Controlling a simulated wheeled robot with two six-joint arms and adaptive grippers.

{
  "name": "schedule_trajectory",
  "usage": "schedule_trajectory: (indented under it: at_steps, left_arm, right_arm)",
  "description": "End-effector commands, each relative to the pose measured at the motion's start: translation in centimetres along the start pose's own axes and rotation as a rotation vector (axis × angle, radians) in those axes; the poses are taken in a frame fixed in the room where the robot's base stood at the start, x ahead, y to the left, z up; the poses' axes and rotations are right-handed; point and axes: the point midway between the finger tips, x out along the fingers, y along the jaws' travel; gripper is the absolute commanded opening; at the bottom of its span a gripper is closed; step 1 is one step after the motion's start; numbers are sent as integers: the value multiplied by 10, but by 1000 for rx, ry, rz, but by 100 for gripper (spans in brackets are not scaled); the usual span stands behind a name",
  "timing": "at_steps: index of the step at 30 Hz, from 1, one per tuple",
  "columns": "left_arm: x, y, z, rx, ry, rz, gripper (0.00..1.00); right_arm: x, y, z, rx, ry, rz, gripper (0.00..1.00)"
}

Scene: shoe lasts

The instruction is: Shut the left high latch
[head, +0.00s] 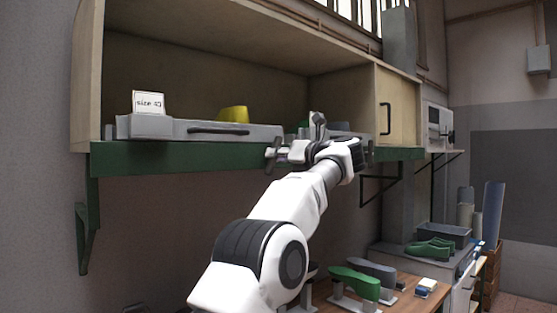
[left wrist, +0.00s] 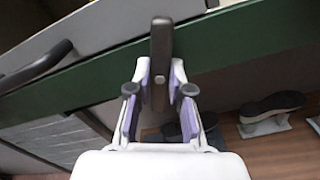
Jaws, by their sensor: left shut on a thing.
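A dark bar, which looks like the latch (left wrist: 161,42), stands out in front of the green shelf edge in the left wrist view. Its near end is between the finger pads of my left gripper (left wrist: 161,88). In the head view my left gripper (head: 279,153) is at the green shelf edge, right of the grey drawer (head: 165,127), shut on the latch. The gripper hides most of the latch there, and I cannot tell how far it is turned. My right gripper is not in view.
The shelf (head: 150,160) has a green front edge. A "size 43" card (head: 148,103) and a yellow last (head: 233,114) are by the drawer. A cabinet door (head: 396,108) is to the right. Below, a green last (head: 355,282) stands on the bench.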

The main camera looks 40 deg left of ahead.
Motion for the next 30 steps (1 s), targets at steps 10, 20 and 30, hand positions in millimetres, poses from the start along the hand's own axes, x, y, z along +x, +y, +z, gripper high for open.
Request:
schedule_trajectory:
  at_steps: [10,20,30]
  left_arm:
    - [1,-2,-4,-264,6,1,0]
    - [1,-3,-4,-386,7,2,0]
    - [1,-3,-4,-402,8,2,0]
  right_arm:
    - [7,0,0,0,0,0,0]
    - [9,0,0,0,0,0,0]
    - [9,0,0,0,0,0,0]
